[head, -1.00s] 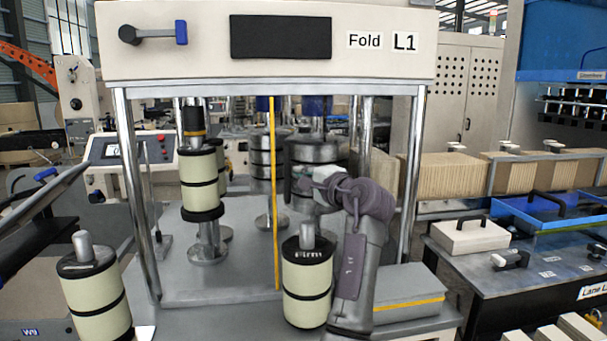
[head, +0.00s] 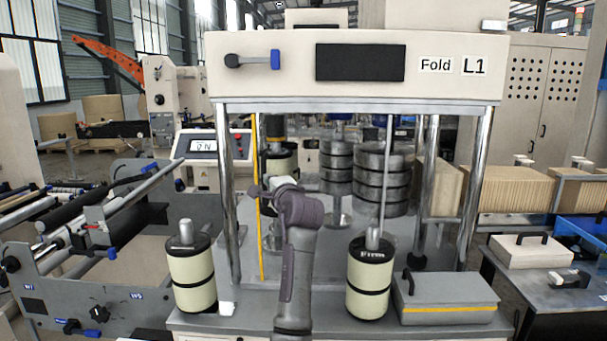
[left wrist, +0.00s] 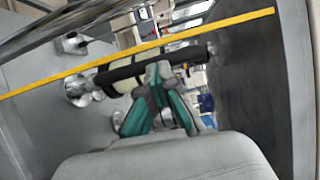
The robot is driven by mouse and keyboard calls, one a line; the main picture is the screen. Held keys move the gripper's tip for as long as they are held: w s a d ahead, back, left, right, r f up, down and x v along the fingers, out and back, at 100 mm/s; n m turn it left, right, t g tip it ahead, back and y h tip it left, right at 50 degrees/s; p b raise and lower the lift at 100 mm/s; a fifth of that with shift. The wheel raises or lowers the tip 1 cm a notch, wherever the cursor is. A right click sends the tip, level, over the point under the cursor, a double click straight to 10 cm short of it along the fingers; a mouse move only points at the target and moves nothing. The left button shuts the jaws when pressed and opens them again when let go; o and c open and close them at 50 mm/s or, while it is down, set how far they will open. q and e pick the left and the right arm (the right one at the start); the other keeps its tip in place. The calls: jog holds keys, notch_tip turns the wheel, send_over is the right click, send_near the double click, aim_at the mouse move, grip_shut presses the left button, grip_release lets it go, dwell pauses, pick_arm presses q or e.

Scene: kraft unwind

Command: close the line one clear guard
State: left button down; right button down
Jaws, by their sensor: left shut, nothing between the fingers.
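The clear guard shows mainly by its upright yellow edge strip (head: 258,215), close to the left front post of the Fold L1 machine (head: 455,82). The clear pane itself is hard to make out. My left gripper (head: 262,190) is beside the strip, just to its right, with the arm rising from below. In the left wrist view the gripper's fingers (left wrist: 160,72) are together and empty, and the yellow strip (left wrist: 140,50) runs slantwise just beyond their tips. I cannot tell whether they touch it. My right gripper is not in view.
Cream rolls with black bands stand at the front left (head: 192,270) and front right (head: 370,275). A grey box with a yellow stripe (head: 445,298) lies at the right. Chrome posts (head: 477,190) frame the machine. A roller stand (head: 80,260) is at the left.

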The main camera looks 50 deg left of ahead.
pick_arm(q)
jog(key=s+a+p, duration=0.1)
jog(key=s+a, duration=0.3)
jog(key=shift+s, duration=0.15)
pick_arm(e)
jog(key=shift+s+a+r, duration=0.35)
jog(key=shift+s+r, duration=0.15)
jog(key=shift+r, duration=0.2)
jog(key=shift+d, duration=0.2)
